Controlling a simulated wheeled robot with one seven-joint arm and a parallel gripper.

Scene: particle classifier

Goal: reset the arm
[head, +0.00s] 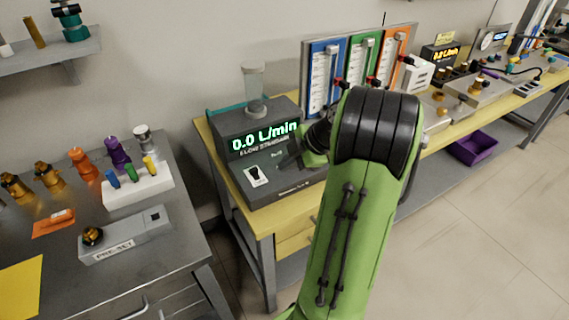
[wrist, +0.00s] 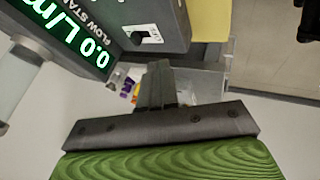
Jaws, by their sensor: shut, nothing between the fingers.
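My green arm reaches up and forward across the middle of the head view. My gripper (wrist: 158,70) shows in the wrist view with its dark fingers together and nothing between them. In the head view my gripper (head: 285,162) is partly hidden behind the arm, close to the front of the flow station (head: 268,187). The flow station (wrist: 172,12) also shows at the top left of the wrist view. Its green display reads 0.0 L/min, and a black rocker switch (wrist: 145,37) sits on a white plate. I cannot tell whether the fingers touch the station.
A grey table (head: 170,250) at left holds a white rack (head: 138,192), a grey box (head: 127,235) and several coloured fittings. On the yellow bench stand blue, green and orange flowmeter panels (head: 362,65). A purple bin (head: 474,148) sits on the lower shelf. The floor at right is clear.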

